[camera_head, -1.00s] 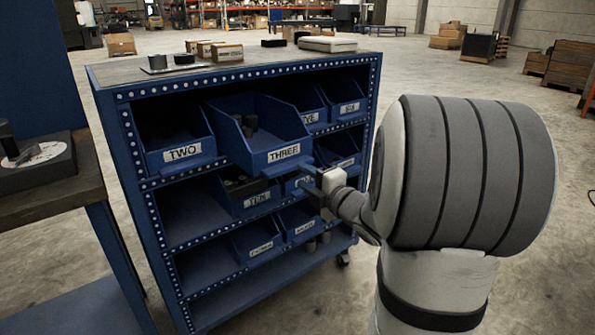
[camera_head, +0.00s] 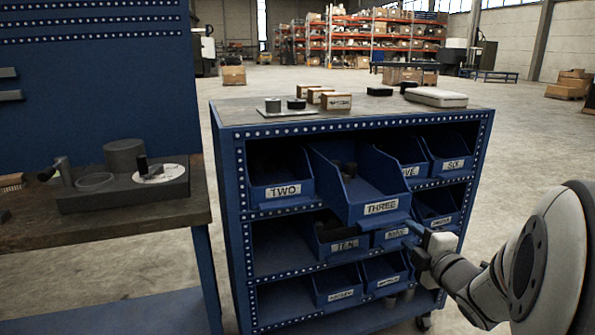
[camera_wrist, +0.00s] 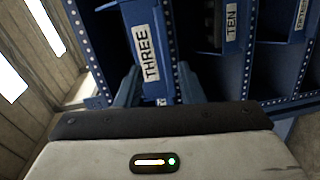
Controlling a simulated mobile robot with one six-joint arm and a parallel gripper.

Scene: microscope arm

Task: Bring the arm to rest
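My gripper (camera_head: 408,239) is at the front right of the blue bin labelled THREE (camera_head: 381,209), just below its front edge in the head view. In the wrist view, the fingers (camera_wrist: 158,85) show on either side of the label of bin THREE (camera_wrist: 148,50). I cannot tell whether they touch the bin. Bin THREE sticks out of the rack further than its neighbours and holds dark cylindrical parts. My arm reaches in from the right edge.
The blue rack (camera_head: 236,185) holds several labelled bins, including TWO (camera_head: 283,191) and TEN (camera_head: 344,245). Small boxes and a pale case (camera_head: 435,97) lie on its top. A workbench (camera_head: 120,232) with a dark fixture (camera_head: 120,188) stands left. Open floor lies right of the rack.

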